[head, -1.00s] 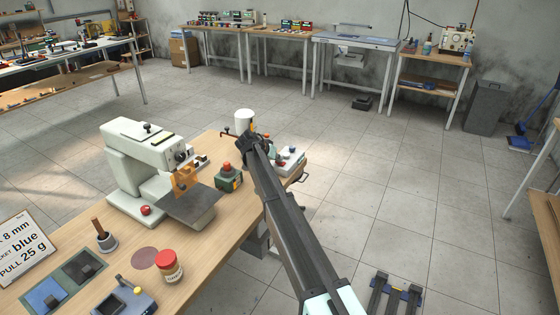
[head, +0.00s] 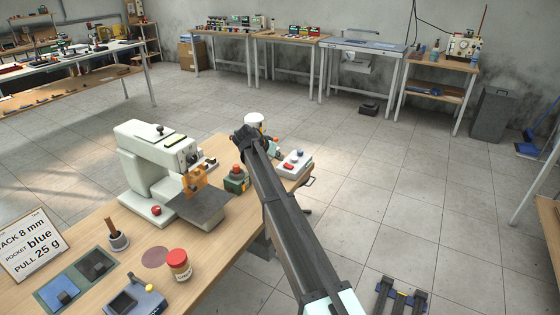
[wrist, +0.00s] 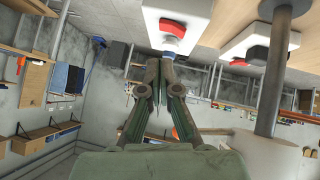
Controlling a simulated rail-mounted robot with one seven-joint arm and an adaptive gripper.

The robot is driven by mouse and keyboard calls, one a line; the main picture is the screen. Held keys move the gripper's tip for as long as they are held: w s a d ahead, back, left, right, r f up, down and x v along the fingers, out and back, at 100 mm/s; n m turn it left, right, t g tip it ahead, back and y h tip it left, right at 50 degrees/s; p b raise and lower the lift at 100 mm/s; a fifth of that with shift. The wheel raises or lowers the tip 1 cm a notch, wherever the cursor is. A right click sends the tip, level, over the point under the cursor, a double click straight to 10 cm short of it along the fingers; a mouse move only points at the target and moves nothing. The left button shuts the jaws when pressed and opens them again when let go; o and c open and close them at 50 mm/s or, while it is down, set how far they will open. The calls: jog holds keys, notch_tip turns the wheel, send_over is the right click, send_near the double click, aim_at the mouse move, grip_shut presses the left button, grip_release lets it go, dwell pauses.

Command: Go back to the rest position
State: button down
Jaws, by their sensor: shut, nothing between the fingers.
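My arm reaches forward from the lower right in the head view, and my gripper (head: 245,135) is at its far end, over the back of the wooden workbench (head: 215,255). In the wrist view my gripper (wrist: 160,70) has its two fingers together with nothing between them. The gripper and arm partly hide the items behind them at the bench's far end, including a white-topped cylinder (head: 254,121).
A white machine (head: 145,150) with an orange guard stands left of my arm. A green box with a red button (head: 236,180) and a white box (head: 295,161) are close to the arm. A red-lidded jar (head: 178,264) stands nearer.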

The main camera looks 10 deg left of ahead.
jog(key=shift+s+a+r, duration=0.1)
jog(key=shift+s+r, duration=0.3)
